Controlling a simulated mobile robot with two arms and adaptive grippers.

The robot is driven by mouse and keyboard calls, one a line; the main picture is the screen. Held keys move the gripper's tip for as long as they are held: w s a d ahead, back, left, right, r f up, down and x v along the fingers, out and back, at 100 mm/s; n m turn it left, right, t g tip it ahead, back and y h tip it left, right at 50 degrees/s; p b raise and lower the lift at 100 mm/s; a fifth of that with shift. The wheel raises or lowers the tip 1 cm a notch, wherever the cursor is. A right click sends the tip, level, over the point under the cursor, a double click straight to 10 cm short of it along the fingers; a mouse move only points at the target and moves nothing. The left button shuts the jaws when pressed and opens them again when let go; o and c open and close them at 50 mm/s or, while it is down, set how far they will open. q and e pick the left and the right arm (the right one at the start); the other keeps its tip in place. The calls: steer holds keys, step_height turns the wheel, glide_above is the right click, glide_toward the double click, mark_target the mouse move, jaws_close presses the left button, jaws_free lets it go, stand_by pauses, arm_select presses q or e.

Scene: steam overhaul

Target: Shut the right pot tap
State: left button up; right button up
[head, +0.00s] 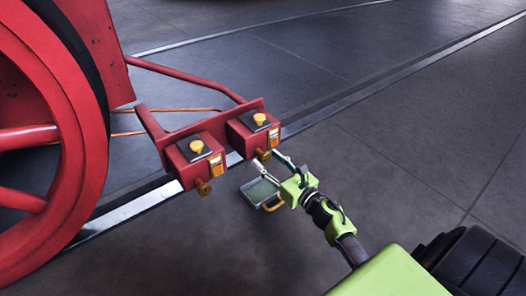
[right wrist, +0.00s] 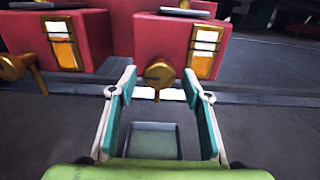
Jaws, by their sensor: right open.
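Two red pots hang side by side on a red bracket by the wheel. The right pot (head: 245,138) has a brass tap (head: 263,155) low on its front; the tap also shows in the right wrist view (right wrist: 159,76), with a small handle pointing down. The left pot (head: 192,170) has its own brass tap (head: 203,187). My right gripper (head: 267,160) is open and empty, just in front of the right pot's tap. In the right wrist view the tap appears between and slightly beyond the fingertips (right wrist: 160,90). Contact cannot be told. My left gripper is not in view.
A grey tray (head: 250,188) with an orange handle (head: 272,204) lies on the floor below the right gripper. A big red wheel (head: 85,130) stands at the left. A steel rail (head: 130,208) runs beneath the pots.

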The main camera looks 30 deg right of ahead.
steer(key=shift+w, duration=0.2)
steer(key=c, duration=1.1)
